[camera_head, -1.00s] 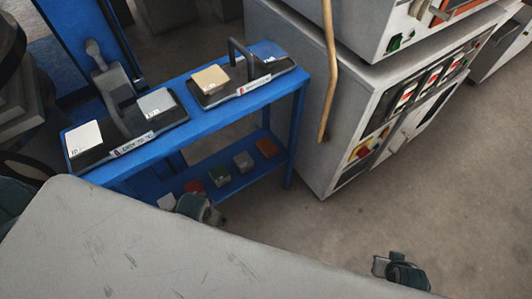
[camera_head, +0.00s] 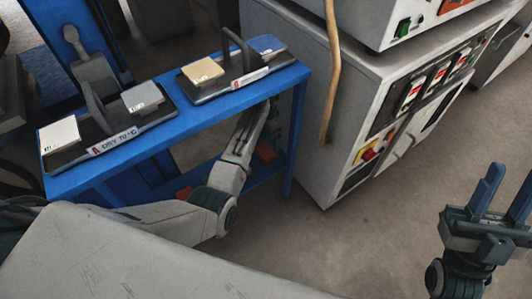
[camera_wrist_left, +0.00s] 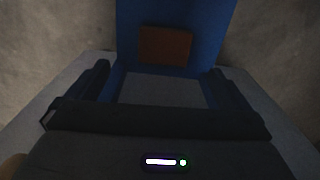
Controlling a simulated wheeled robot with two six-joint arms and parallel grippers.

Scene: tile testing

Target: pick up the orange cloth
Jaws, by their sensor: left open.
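The orange cloth (camera_head: 266,152) looks like a flat, square orange-brown piece on the lower blue shelf, below the bench's right end. In the left wrist view it is the brown-orange square (camera_wrist_left: 165,47) at the top centre, beyond my fingers. My left arm reaches under the benchtop; its fingertips are hidden in the head view. In the dark left wrist view my left gripper (camera_wrist_left: 158,82) is open, with a grey flat square (camera_wrist_left: 164,91) showing between its fingers. The cloth is not between them. My right gripper (camera_head: 508,182) is open and empty, fingers up, at the right.
The blue bench (camera_head: 235,101) carries two dark holders with tiles just above my left forearm. Another red-orange piece (camera_head: 185,193) shows on the shelf. A grey cabinet (camera_head: 302,140) stands right of the bench. Floor (camera_head: 350,235) is clear between cabinet and my right gripper.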

